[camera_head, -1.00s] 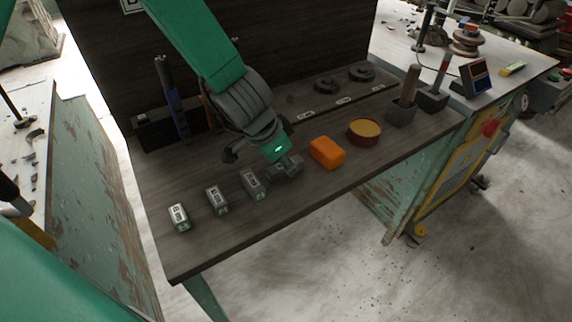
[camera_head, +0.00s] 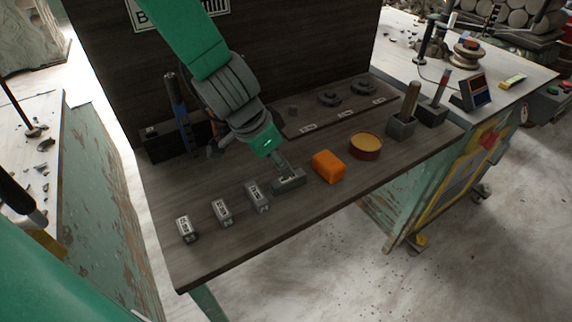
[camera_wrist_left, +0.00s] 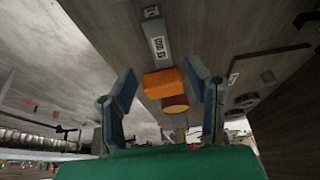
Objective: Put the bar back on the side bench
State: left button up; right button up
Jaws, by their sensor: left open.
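A grey labelled bar (camera_head: 290,181) lies on the dark workbench (camera_head: 235,240), between a row of small labelled blocks and an orange block. It also shows in the left wrist view as a grey bar (camera_wrist_left: 158,42) with a white label. My left gripper (camera_head: 279,164) is just above the bar. Whether a fingertip touches the bar is hard to tell. My right gripper is not in view. A pale-topped side bench (camera_head: 428,57) stands at the right; another bench (camera_head: 75,125) is at the left.
Labelled blocks (camera_head: 222,211) stand left of the bar. The orange block (camera_head: 328,166) and a round tin (camera_head: 366,146) are close on its right. Tool holders (camera_head: 401,127) stand farther right. A dark backboard (camera_head: 300,40) rises behind. The bench's front strip is clear.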

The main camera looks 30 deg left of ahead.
pick_arm(q)
jog(key=p+v, duration=0.1)
jog(key=v, duration=0.4)
dwell(0.4)
